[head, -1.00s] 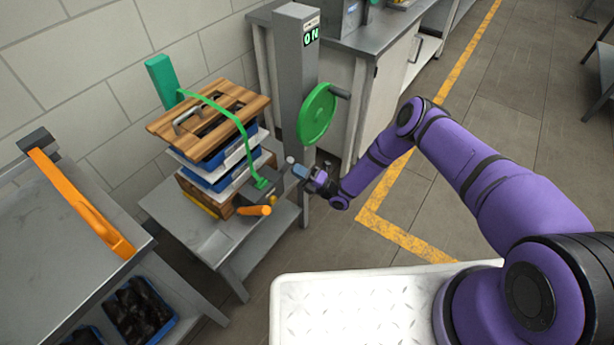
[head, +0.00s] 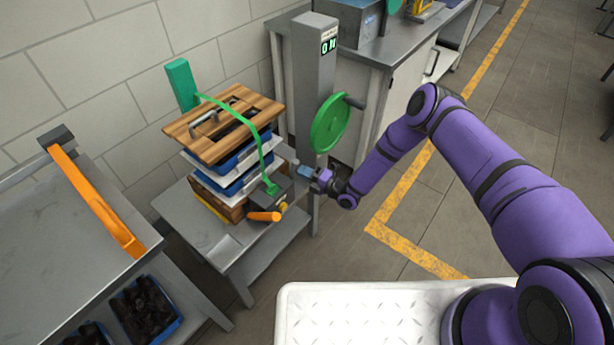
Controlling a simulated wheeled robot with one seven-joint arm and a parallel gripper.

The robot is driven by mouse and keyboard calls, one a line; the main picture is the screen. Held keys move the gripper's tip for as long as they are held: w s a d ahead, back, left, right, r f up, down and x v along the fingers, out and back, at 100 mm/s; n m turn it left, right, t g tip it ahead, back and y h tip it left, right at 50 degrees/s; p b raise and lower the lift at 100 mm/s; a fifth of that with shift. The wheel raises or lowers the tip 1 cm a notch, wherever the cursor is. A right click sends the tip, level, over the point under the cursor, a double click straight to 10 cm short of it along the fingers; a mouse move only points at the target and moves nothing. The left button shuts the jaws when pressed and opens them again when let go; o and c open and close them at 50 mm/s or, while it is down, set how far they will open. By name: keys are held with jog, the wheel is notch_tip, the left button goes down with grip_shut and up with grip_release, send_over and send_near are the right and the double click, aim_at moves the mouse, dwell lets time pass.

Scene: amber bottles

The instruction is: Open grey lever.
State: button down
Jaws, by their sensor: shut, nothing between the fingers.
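A grey lever (head: 294,164) with a small rounded end appears to rise from a dark grey strap tensioner (head: 284,188) at the right side of a strapped stack. A green strap (head: 258,143) runs over the stack down to the tensioner, which also has an orange handle (head: 264,216). My gripper (head: 304,170) is shut and empty, with its tips just to the right of the lever's upper end. Whether the fingertips touch the lever cannot be told. Part of the lever's length is hard to make out against the tensioner and stack.
The stack of blue trays and boards, topped by a wooden board (head: 198,131), stands on a small grey table (head: 233,244). A grey post (head: 314,75) with a green handwheel (head: 331,122) stands close behind my gripper. An orange bar (head: 92,200) lies on the left bench.

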aim_at(296, 165)
jog(key=shift+w+a+r+g+h, duration=0.25)
jog(key=shift+w+a+g+h, duration=0.1)
jog(key=shift+a+h, duration=0.2)
jog(key=shift+w+a+r+g+h, duration=0.3)
jog(key=shift+a+h, duration=0.1)
jog(key=shift+h, duration=0.15)
jog(key=shift+w+a, duration=0.35)
jog(key=shift+r, duration=0.15)
